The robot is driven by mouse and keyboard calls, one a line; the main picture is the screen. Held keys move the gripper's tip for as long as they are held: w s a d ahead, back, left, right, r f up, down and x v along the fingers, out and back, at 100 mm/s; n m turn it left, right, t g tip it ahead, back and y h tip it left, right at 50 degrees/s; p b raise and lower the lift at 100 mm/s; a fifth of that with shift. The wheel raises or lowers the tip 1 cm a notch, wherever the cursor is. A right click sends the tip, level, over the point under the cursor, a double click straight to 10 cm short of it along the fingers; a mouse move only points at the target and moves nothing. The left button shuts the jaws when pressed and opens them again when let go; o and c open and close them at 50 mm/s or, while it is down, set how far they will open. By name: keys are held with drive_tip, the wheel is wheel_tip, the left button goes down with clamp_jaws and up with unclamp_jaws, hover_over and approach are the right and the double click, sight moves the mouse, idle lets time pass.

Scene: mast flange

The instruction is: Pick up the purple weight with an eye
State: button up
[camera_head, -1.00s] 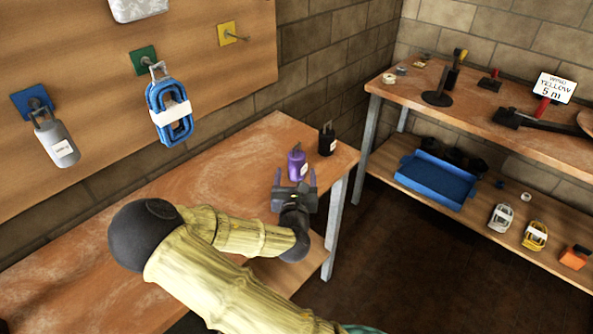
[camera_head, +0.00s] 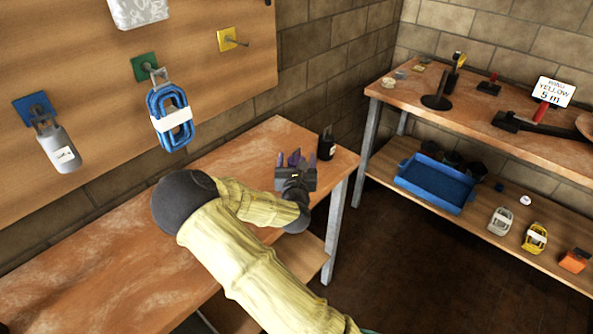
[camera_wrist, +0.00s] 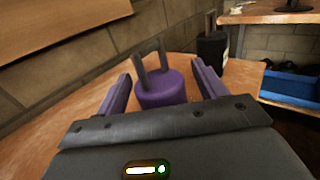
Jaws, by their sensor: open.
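The purple weight (camera_wrist: 161,88) stands upright on the workbench in the wrist view, with a dark eye (camera_wrist: 152,60) on its top. In the head view the purple weight is largely hidden behind my gripper (camera_head: 296,160). My gripper, also in the wrist view (camera_wrist: 160,90), is open, with one purple finger on each side of the weight. The fingers look apart from the weight, with a gap on each side. I cannot tell exactly how far it sits between them.
A black weight (camera_head: 326,146) stands close by on the right; it also shows in the wrist view (camera_wrist: 212,48). The workbench (camera_head: 130,232) is otherwise clear.

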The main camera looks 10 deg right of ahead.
drive_tip(key=shift+w+d, duration=0.15)
drive_tip(key=shift+w, duration=0.5)
drive_tip(key=c, duration=1.3)
drive_tip(key=shift+c, duration=0.2)
drive_tip(key=shift+r, duration=0.15)
wheel_tip(320, 180, up, 10)
drive_tip(key=shift+f+p, duration=0.1)
drive_tip(key=shift+p, duration=0.35)
